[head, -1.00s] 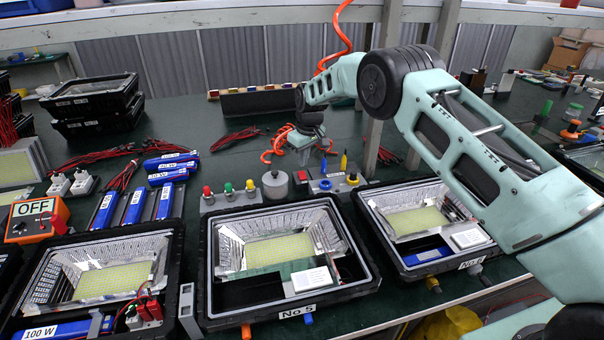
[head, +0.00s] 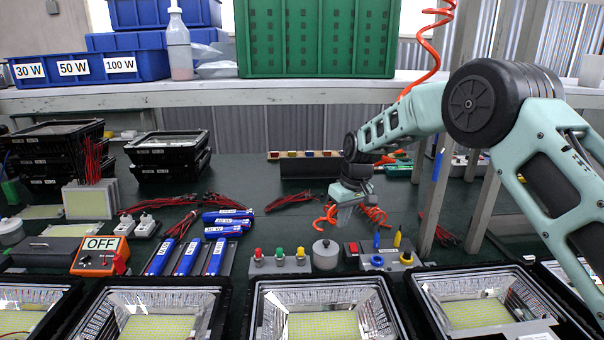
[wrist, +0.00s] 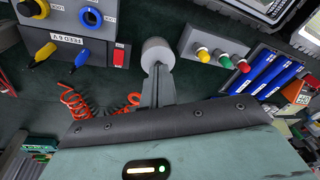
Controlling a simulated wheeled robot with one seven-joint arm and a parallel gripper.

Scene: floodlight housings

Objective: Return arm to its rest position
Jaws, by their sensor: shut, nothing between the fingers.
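My arm reaches in from the right of the head view, with its black elbow joint at the upper right. My gripper (head: 347,215) hangs downward over the green bench, behind the grey round knob piece and the row of coloured buttons. In the wrist view my gripper (wrist: 158,84) is shut with nothing between its fingers. The grey round piece (wrist: 157,53) shows just beyond the fingertips there; I cannot tell how far below them it is.
Floodlight housings (head: 260,325) line the front edge. Buttons (head: 281,262), a control box (head: 352,249), blue batteries (head: 186,258) and an orange OFF box (head: 88,262) stand behind them. A metal post (head: 433,205) rises right of my gripper. A shelf with green crate (head: 240,40) spans the back.

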